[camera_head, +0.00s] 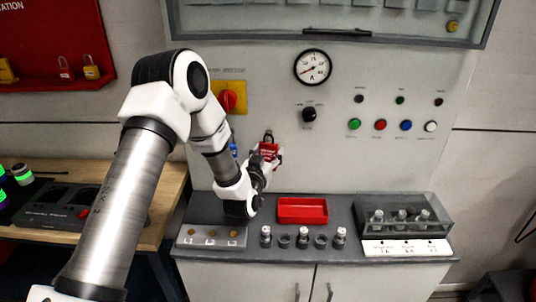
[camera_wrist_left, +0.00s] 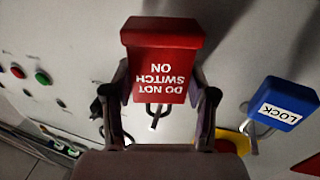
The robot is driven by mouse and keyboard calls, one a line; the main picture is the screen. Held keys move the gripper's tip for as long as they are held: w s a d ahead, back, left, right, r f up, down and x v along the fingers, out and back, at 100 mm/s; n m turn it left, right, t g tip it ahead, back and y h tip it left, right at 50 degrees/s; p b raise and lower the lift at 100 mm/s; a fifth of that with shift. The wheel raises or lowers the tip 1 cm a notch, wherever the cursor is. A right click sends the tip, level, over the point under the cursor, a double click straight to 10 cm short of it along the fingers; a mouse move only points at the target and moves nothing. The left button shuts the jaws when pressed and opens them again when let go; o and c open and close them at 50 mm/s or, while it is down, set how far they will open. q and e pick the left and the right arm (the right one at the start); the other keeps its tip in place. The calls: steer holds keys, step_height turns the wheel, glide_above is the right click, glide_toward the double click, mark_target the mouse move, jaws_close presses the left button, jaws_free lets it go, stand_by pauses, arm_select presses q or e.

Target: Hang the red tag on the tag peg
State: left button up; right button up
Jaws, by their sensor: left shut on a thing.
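The red tag (camera_head: 268,150) is in my left gripper (camera_head: 264,162), in front of the grey panel. In the left wrist view the tag (camera_wrist_left: 165,60) reads "DO NOT SWITCH ON" upside down, with the two fingers of the left gripper (camera_wrist_left: 160,92) on either side of it. A metal hook or loop (camera_wrist_left: 157,115) shows just beyond the tag's lettered end. A dark loop (camera_head: 268,137) shows above the tag in the head view. I cannot tell whether this is the tag peg or part of the tag, nor whether they touch. My right gripper is out of view.
A blue lock (camera_wrist_left: 284,104) hangs beside the gripper, near the red rotary switch (camera_head: 228,99) on its yellow plate. Below is a grey counter with a red tray (camera_head: 302,210), several cylindrical parts and a dark box (camera_head: 404,218).

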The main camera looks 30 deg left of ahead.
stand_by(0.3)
arm_select(q)
steer(key=o, duration=1.3)
steer(key=v, duration=1.2)
steer(key=shift+s+d, duration=0.1)
